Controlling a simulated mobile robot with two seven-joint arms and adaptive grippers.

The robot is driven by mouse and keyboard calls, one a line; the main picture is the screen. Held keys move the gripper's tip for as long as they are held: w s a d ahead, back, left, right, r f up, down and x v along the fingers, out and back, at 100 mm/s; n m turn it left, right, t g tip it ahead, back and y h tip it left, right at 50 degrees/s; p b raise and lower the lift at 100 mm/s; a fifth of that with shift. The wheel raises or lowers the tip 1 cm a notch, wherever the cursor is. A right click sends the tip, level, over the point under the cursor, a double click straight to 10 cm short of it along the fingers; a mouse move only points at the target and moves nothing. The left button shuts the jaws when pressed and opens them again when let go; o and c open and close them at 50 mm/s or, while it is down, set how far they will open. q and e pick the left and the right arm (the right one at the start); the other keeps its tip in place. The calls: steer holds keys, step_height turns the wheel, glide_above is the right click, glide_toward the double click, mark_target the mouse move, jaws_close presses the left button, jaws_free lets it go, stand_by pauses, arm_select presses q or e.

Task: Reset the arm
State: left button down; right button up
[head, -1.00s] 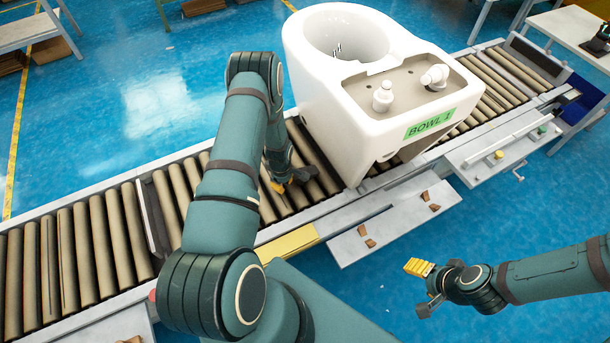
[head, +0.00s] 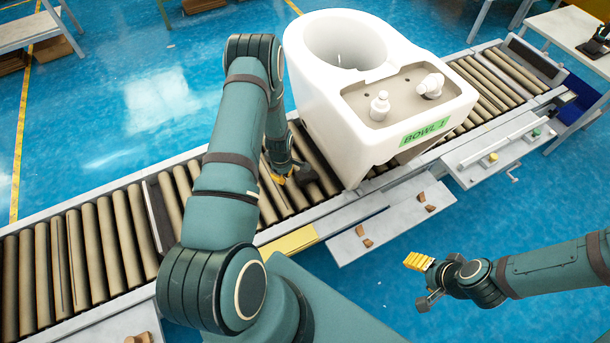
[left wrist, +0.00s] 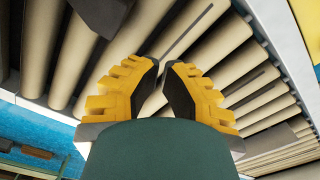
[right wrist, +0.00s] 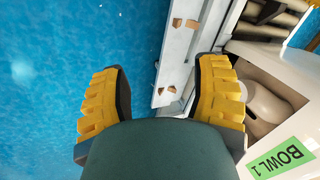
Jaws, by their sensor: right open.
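My left arm reaches over the roller conveyor (head: 110,240). My left gripper (head: 282,177) is low over the rollers, left of the white toilet bowl, partly hidden by the arm in the head view. In the left wrist view, its yellow fingers (left wrist: 163,68) lean together with their tips almost meeting and nothing visible between them. My right gripper (head: 421,282) is in front of the conveyor, over the blue floor. In the right wrist view, its yellow fingers (right wrist: 161,90) are wide apart and empty.
The toilet bowl (head: 350,105), labelled BOWL 1, sits on the rollers close to the right of my left gripper. A grey side shelf (head: 390,222) with small brown pieces juts from the conveyor near my right gripper. Open blue floor (head: 110,100) lies behind the conveyor.

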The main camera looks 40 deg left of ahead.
arm_select(q)
steer(key=shift+r, duration=0.65)
arm_select(e)
steer(key=shift+r, duration=0.45)
arm_select(q)
steer(key=s+d+r+m+h, duration=0.1)
steer(key=s+d+r+m, duration=0.2)
steer(key=d, duration=0.7)
steer(key=s+d+r+m+t+h, duration=0.1)
steer(key=s+d+r+m, duration=0.3)
steer(key=d+r+m, duration=0.2)
steer(key=s+d+r+m+h, duration=0.2)
steer(key=d+r+m, duration=0.3)
steer(key=d, duration=0.9)
steer(key=s+m, duration=0.1)
steer(key=m, duration=0.2)
steer(key=shift+s+t, duration=0.3)
arm_select(e)
steer(key=shift+s+a, duration=0.1)
steer(key=shift+s, duration=0.5)
